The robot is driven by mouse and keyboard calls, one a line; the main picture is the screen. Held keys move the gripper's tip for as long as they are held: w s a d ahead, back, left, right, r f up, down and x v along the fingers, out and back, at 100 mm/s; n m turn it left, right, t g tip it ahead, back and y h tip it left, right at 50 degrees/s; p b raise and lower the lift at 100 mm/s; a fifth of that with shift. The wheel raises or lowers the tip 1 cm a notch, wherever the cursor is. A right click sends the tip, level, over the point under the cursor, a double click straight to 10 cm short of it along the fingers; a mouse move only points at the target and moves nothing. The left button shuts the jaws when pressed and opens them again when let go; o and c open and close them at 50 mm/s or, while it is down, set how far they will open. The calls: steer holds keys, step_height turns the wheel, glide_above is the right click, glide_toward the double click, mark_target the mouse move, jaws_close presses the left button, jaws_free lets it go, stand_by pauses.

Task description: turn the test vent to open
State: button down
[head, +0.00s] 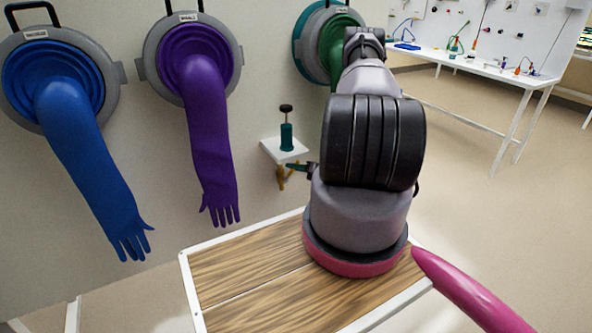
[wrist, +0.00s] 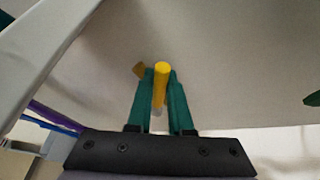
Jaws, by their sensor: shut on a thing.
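The test vent appears to be the small brass-yellow fitting (head: 281,179) on the wall below a small white shelf. In the wrist view, its yellow handle (wrist: 161,72) stands between the teal fingers of my gripper (wrist: 161,88), which is shut on it. A duller yellow-brown part (wrist: 140,70) shows just left of the fingers. In the head view, my gripper (head: 292,166) reaches in from the right at the fitting. My arm hides the area to the right. I cannot tell from these views how far the handle is turned.
The white shelf (head: 284,151) with a teal plunger-like device (head: 287,135) is just above my gripper. Blue (head: 85,150) and purple (head: 209,140) gloves hang at left; a green one (head: 333,50) is behind my arm. A white bench (head: 480,70) stands far right, with clear floor before it.

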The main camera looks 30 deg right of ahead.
steer(key=shift+a+r+n, duration=0.1)
steer(key=shift+a+n, duration=0.15)
steer(key=shift+n, duration=0.15)
steer(key=shift+h, duration=0.3)
steer(key=c, duration=0.8)
jaws_free()
steer(key=shift+c, duration=0.2)
steer(key=shift+r, duration=0.1)
steer(key=v, duration=1)
steer(key=shift+s+d+r, duration=0.15)
steer(key=shift+s+r, duration=0.05)
steer(key=shift+s, duration=0.1)
